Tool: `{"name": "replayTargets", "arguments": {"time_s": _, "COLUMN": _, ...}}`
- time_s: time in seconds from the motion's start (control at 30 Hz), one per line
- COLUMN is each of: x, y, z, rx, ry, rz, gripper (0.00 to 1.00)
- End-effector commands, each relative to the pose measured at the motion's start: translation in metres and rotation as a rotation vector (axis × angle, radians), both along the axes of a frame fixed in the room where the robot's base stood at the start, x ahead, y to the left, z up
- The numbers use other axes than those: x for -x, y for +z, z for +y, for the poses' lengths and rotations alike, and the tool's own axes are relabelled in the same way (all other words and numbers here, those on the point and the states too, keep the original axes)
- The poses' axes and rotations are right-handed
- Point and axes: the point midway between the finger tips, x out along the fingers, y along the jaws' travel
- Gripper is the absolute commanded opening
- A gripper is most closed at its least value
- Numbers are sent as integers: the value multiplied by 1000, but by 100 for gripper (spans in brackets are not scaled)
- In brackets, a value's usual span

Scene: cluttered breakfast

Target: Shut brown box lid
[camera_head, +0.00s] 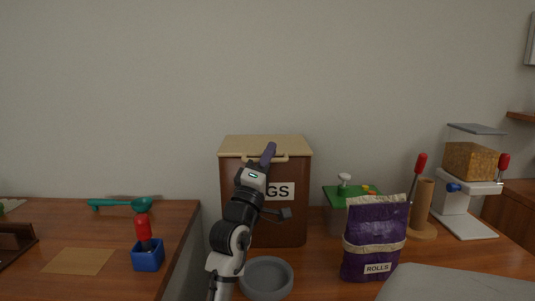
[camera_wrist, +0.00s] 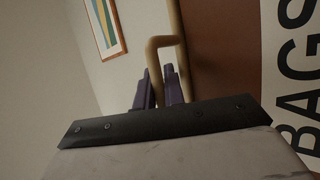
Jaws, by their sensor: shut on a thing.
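The brown box (camera_head: 236,190) stands against the wall behind my arm, with a white label partly hidden by the arm; the label reads "BAGS" in the wrist view (camera_wrist: 294,80). Its tan lid (camera_head: 265,142) lies about level over the top; I cannot tell whether a small gap is left under it. A tan handle (camera_head: 283,158) sticks out at the lid's front edge and shows as a bent bar in the wrist view (camera_wrist: 166,41). My gripper (camera_head: 269,152) is at this handle, its purple fingers (camera_wrist: 160,88) shut on the bar. The fingers' contact is partly hidden.
A grey bowl (camera_head: 266,279) sits in front of the box. A purple rolls bag (camera_head: 374,240) and a green-topped container (camera_head: 340,197) stand to the right. A cereal dispenser (camera_head: 469,170) is farther right. A blue holder (camera_head: 148,257) stands on the left table.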

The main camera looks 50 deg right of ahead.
Motion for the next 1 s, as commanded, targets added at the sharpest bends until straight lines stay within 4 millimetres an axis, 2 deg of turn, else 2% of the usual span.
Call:
{"name": "replayTargets", "arguments": {"time_s": 0.03, "x": 5, "y": 8, "z": 5, "rx": 20, "ry": -4, "rz": -9, "gripper": 0}}
{"name": "replayTargets", "arguments": {"time_s": 0.13, "x": 5, "y": 8, "z": 5, "rx": 19, "ry": -4, "rz": -9, "gripper": 0}}
{"name": "replayTargets", "arguments": {"time_s": 0.17, "x": 5, "y": 8, "z": 5, "rx": 19, "ry": -4, "rz": -9, "gripper": 13}}
{"name": "replayTargets", "arguments": {"time_s": 0.2, "x": 5, "y": 8, "z": 5, "rx": 19, "ry": -5, "rz": -8, "gripper": 18}}
{"name": "replayTargets", "arguments": {"time_s": 0.67, "x": 3, "y": 3, "z": 4, "rx": 9, "ry": -3, "rz": -4, "gripper": 18}}
{"name": "replayTargets", "arguments": {"time_s": 0.83, "x": 5, "y": -11, "z": 19, "rx": 7, "ry": -3, "rz": -2, "gripper": 18}}
{"name": "replayTargets", "arguments": {"time_s": 1.0, "x": 10, "y": -34, "z": 50, "rx": 9, "ry": -1, "rz": -3, "gripper": 18}}
